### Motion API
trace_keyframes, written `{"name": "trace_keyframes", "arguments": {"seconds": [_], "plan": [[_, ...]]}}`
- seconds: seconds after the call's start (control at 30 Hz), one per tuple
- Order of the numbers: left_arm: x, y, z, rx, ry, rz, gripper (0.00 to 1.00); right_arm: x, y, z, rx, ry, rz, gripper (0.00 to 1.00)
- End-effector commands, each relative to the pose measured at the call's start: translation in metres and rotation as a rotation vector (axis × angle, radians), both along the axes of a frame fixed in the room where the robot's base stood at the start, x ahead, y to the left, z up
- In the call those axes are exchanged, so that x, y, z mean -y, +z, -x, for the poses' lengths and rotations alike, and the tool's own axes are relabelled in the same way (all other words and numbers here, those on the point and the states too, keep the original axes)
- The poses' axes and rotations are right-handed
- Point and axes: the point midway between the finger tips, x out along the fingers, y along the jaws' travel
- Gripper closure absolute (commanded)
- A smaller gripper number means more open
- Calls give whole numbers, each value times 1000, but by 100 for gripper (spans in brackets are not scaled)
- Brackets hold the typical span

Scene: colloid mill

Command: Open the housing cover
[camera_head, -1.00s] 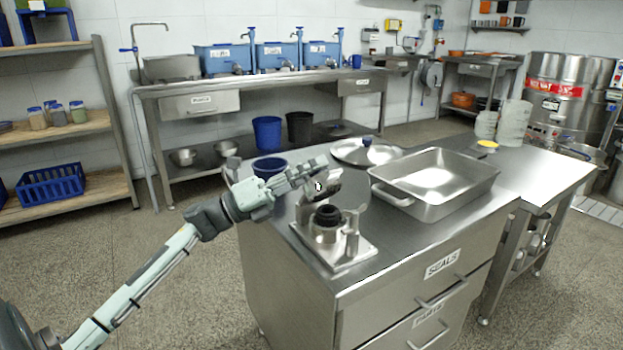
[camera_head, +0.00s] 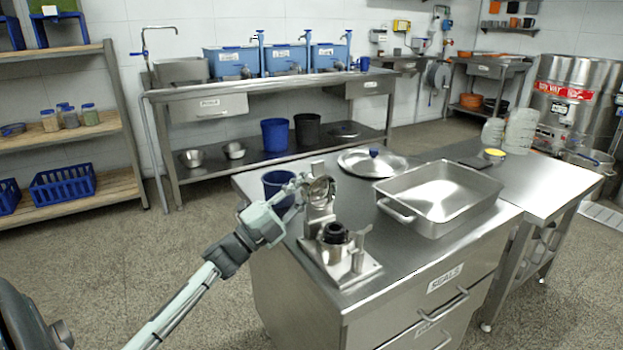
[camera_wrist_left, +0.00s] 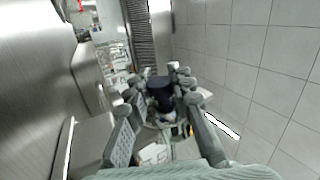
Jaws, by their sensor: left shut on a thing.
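The small steel mill stands near the front left corner of the steel cabinet, on a square base plate (camera_head: 348,274). Its housing (camera_head: 334,253) is uncovered, with a black part (camera_head: 335,233) showing in the top. The round housing cover (camera_head: 320,191) stands raised, roughly upright, behind the housing, its inner face towards the head camera. My left gripper (camera_head: 297,190) is at the cover's left side and shut on it. In the left wrist view the fingers (camera_wrist_left: 160,88) close around a dark piece; the fingers hide part of it. My right gripper is not in view.
A blue cup (camera_head: 279,187) stands just behind my left gripper. A round lid with a blue knob (camera_head: 374,163) and a large steel tray (camera_head: 438,220) lie to the right of the mill. The cabinet top between mill and tray is clear.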

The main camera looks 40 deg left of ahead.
Motion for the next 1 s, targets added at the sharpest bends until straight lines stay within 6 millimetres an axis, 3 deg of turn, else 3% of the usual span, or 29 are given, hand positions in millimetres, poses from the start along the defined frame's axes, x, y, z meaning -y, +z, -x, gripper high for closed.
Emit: {"name": "trace_keyframes", "arguments": {"seconds": [0.27,0.67,0.7,0.87,1.0], "plan": [[-3,-4,-1,-25,2,54,100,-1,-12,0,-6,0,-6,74],[-3,-5,-1,-28,2,58,100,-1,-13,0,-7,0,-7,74],[-3,-5,-1,-28,2,58,76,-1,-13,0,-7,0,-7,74],[-3,-5,-1,-26,2,57,56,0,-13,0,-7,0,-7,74],[-3,-4,-1,-25,2,57,56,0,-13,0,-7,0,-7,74]]}}
